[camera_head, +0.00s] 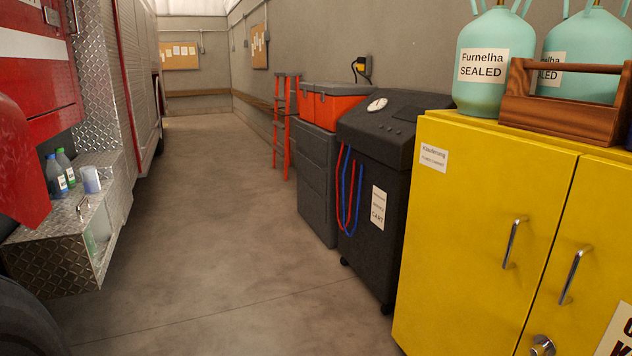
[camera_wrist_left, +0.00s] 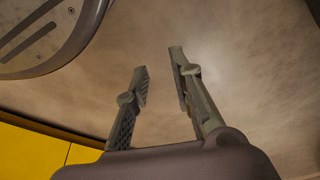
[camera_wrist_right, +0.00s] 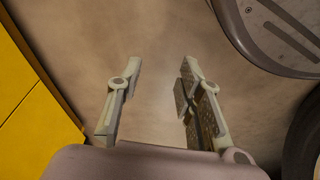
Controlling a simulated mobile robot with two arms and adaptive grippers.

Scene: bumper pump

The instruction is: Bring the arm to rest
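My left gripper (camera_wrist_left: 160,83) shows in the left wrist view with its two fingers apart and nothing between them. Bare floor lies beyond its fingertips. My right gripper (camera_wrist_right: 161,75) shows in the right wrist view, also with its fingers apart and empty over the floor. Neither gripper touches anything that I can see. Neither arm shows in the head view.
A yellow cabinet (camera_head: 475,215) stands close on the right, with teal tanks (camera_head: 490,60) and a wooden carrier (camera_head: 565,105) on top. A black cart (camera_head: 375,190) stands beyond it. A red truck (camera_head: 50,90) with a diamond-plate step (camera_head: 55,262) is at left. The floor (camera_head: 215,240) between is clear.

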